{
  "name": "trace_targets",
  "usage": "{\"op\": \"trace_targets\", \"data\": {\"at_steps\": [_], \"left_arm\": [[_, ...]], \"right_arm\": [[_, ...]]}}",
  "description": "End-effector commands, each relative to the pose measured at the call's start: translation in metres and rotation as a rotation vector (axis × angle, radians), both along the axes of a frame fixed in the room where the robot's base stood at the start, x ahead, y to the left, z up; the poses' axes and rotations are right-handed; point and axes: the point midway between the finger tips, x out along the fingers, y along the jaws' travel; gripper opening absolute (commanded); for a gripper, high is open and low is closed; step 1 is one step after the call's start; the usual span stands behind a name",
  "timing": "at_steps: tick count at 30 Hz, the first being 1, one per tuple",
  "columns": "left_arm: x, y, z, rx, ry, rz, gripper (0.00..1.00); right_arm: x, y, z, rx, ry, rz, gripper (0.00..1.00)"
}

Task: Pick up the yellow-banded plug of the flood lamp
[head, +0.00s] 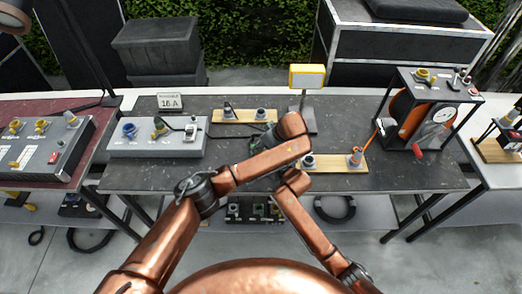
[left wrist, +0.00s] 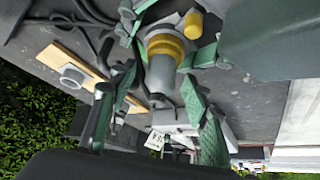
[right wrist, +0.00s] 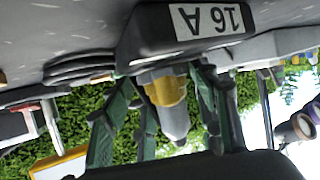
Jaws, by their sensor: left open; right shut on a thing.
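The flood lamp (head: 307,77), yellow-framed on a post, stands at the table's middle back. In the right wrist view, a grey yellow-banded plug (right wrist: 166,92) lies between the green fingers of my right gripper (right wrist: 165,125), which is shut on it. A dark block labelled 16 A (right wrist: 190,28) adjoins the plug there. In the left wrist view, a grey plug with a yellow band (left wrist: 165,52) lies between the spread fingers of my left gripper (left wrist: 155,95), which is open. I cannot tell whether both views show one plug. My arms hide most of this area in the head view.
A grey socket box (head: 157,140) and a 16 A card (head: 169,101) stand to the left. Wooden boards with sockets lie behind (head: 245,116) and in front (head: 335,163) of my arms. An orange cable reel (head: 420,112) stands at the right. Dark cables lie near the grippers.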

Motion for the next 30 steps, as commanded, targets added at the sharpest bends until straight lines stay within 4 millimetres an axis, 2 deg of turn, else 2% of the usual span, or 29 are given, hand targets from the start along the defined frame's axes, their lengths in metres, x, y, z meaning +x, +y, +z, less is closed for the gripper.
{"op": "trace_targets", "data": {"at_steps": [1, 6, 25, 30], "left_arm": [[0.0005, 0.0005, -0.0009, 0.0, 0.0, 0.0, 0.44], [0.0004, 0.0005, -0.0009, 0.0, 0.0, 0.0, 0.44], [0.0002, 0.0002, -0.0009, 0.001, 0.001, 0.001, 0.01], [0.0003, 0.0002, -0.0005, 0.0, 0.0, 0.0, 0.0]], "right_arm": [[-0.0007, -0.0032, -0.0063, -0.011, 0.008, -0.003, 0.01], [-0.0008, -0.0031, -0.0065, -0.011, 0.009, -0.002, 0.01], [-0.0012, -0.0031, -0.0076, -0.011, 0.011, -0.003, 0.01], [-0.0014, -0.0031, -0.008, -0.012, 0.012, -0.003, 0.01]]}}
